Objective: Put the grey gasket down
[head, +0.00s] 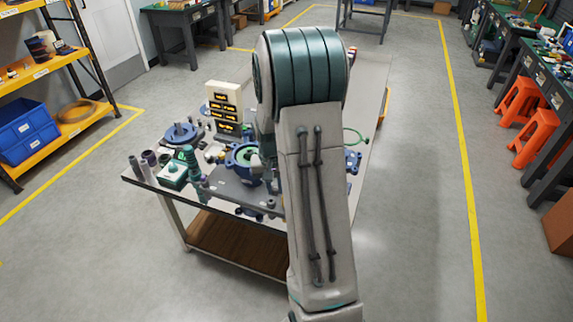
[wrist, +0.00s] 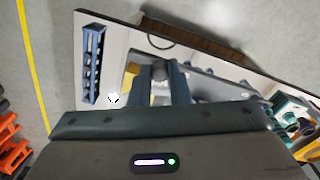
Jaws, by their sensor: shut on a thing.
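My gripper (wrist: 160,70) shows in the wrist view, its two dark fingers pointing over the worktable (wrist: 119,42). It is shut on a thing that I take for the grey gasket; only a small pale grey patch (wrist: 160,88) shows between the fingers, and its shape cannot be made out. In the head view my arm hides most of the gripper and whatever it holds. A blue flanged housing (head: 242,158) with a green inner ring stands on a dark plate at the middle of the table, left of my arm.
A thin dark ring (wrist: 160,40) shows by the table edge. A blue slotted rack (wrist: 93,63) lies at the table's end. A green ring (head: 355,136) is right of my arm. A pale holder (head: 225,106) stands at the back left. Several fittings crowd the table's left side.

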